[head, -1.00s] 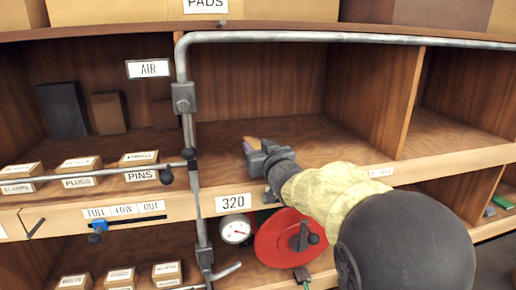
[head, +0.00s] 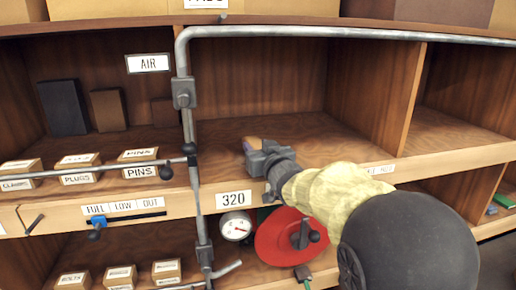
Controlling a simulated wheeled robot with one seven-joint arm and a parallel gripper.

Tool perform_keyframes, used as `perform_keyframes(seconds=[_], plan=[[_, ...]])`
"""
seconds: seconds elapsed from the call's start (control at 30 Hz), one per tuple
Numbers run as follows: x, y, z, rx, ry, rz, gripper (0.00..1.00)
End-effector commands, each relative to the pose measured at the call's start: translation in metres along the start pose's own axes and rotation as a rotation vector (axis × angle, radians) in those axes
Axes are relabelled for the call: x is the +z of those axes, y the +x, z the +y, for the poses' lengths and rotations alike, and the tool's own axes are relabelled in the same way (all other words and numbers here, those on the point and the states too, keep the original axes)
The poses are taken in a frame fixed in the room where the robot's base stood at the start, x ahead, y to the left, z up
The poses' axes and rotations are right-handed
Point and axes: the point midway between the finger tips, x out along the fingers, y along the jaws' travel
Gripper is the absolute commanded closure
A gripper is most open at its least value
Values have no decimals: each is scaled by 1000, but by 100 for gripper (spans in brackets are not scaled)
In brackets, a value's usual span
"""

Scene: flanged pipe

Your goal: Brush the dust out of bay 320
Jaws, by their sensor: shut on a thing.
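Bay 320 (head: 312,127) is the wooden compartment in the middle, with a "320" label (head: 233,199) on its front edge. My gripper (head: 256,150) reaches in over the front edge from the lower right. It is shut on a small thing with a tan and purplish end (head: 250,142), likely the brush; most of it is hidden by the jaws. The end is low, at or just above the bay floor; I cannot tell whether it touches. I cannot make out dust on the bay floor.
A grey pipe (head: 330,33) runs across the top of the bay and down its left side. A rod (head: 90,174) crosses the left bay's front near boxes labelled "PINS" (head: 139,163). Below are a gauge (head: 236,226) and a red disc (head: 282,239). The bay's back is clear.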

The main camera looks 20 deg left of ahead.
Motion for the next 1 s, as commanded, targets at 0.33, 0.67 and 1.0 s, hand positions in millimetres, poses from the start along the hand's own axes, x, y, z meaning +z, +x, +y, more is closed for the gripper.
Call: perform_keyframes(seconds=[0.33, 0.67, 1.0], plan=[[3, 0, -2, 0, 0, 1, 88], [4, 3, -21, -1, 0, 0, 88], [3, 3, -24, 0, 0, -1, 88]])
